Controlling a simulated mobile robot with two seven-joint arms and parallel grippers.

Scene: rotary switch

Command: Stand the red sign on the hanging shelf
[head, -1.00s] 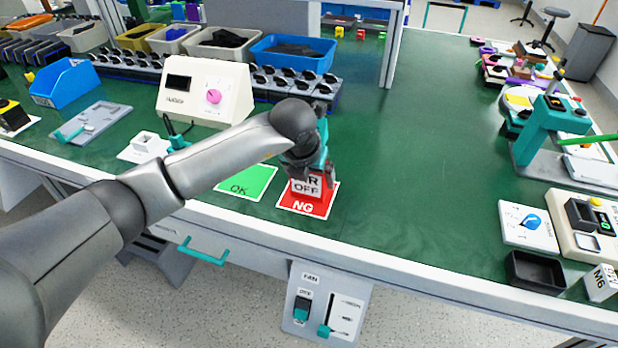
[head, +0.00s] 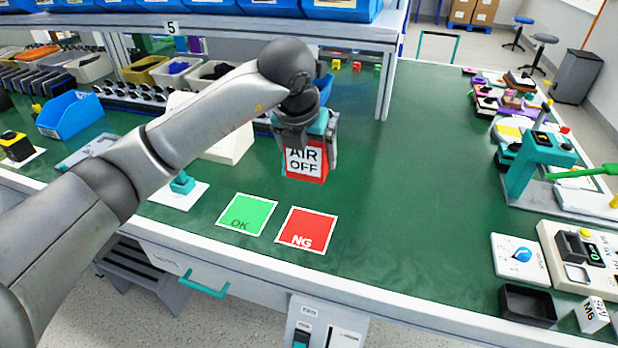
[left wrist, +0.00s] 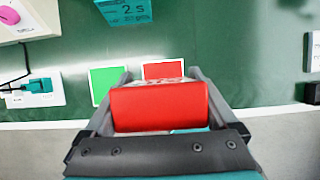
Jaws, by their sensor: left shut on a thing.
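The red sign (head: 306,172) has a white face lettered "AIR OFF". My left gripper (head: 306,150) is shut on it and holds it upright above the green bench, behind the red NG mat (head: 306,230). In the left wrist view the sign's red side (left wrist: 158,106) sits between the two fingers of the gripper (left wrist: 160,95). The hanging shelf (head: 240,25) runs above the back of the bench with blue bins on it and a "5" label. The gripper and sign are below and in front of its right part. My right gripper is not in view.
A green OK mat (head: 246,214) lies beside the NG mat. A shelf post (head: 391,85) stands at the shelf's right end. A white switch box (head: 222,140) is partly hidden behind my arm. The bench's middle right is clear.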

